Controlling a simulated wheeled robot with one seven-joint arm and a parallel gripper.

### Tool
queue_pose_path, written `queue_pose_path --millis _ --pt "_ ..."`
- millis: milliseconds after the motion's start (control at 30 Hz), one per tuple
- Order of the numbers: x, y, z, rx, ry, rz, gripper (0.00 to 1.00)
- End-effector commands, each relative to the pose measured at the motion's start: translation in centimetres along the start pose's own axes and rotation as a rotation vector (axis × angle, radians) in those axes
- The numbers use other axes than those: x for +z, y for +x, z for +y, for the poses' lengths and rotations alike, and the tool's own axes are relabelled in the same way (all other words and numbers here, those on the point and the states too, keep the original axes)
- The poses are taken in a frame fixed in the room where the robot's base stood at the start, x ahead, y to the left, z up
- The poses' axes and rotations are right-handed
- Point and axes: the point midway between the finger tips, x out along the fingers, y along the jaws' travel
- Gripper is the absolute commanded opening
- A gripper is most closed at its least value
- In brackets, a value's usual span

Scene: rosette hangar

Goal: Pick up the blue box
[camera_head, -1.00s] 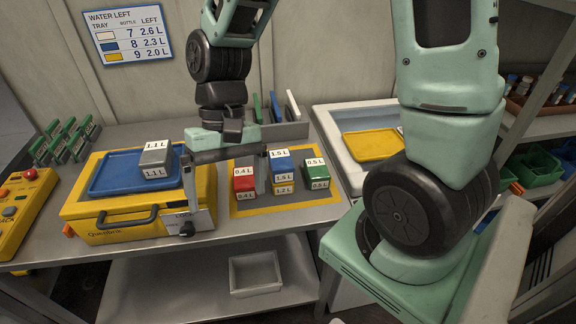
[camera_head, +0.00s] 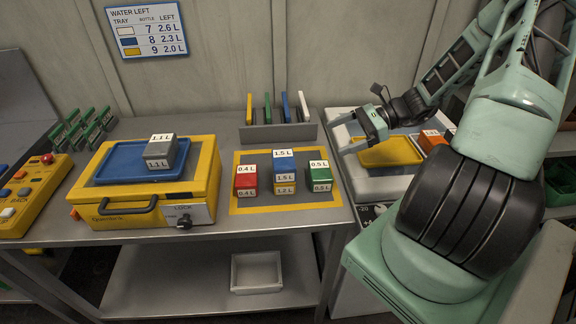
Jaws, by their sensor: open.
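The pair stands on the yellow-bordered grey mat (camera_head: 243,208) on the bench. A red box (camera_head: 246,175) is to its left and a green box (camera_head: 320,176) to its right. My gripper (camera_head: 341,136) is open and empty, with its fingers pointing left. In the picture it is right of and slightly above the blue box, over the white basin area.
A grey 1.1 L box (camera_head: 161,152) rests on the blue tray (camera_head: 115,158) of a yellow case (camera_head: 205,170). A rack (camera_head: 278,132) of upright coloured plates stands behind the mat.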

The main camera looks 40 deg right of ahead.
Motion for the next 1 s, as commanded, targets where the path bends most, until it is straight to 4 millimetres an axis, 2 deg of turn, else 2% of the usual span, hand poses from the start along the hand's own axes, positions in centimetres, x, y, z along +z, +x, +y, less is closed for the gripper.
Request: queue_pose_path --millis 67,167,400,600,867,1000 --pt "0.0 0.4 -0.1 -0.007 0.009 -0.009 1.0" --pt "0.1 1.9 0.0 -0.005 0.01 -0.012 1.0" --pt "0.2 7.0 0.0 -0.003 0.009 -0.01 1.0" --pt "0.2 10.6 0.0 -0.004 0.008 -0.009 1.0" --pt "0.1 12.3 0.0 -0.006 0.007 -0.006 1.0" --pt "0.3 13.9 0.4 -0.004 0.01 -0.009 1.0"
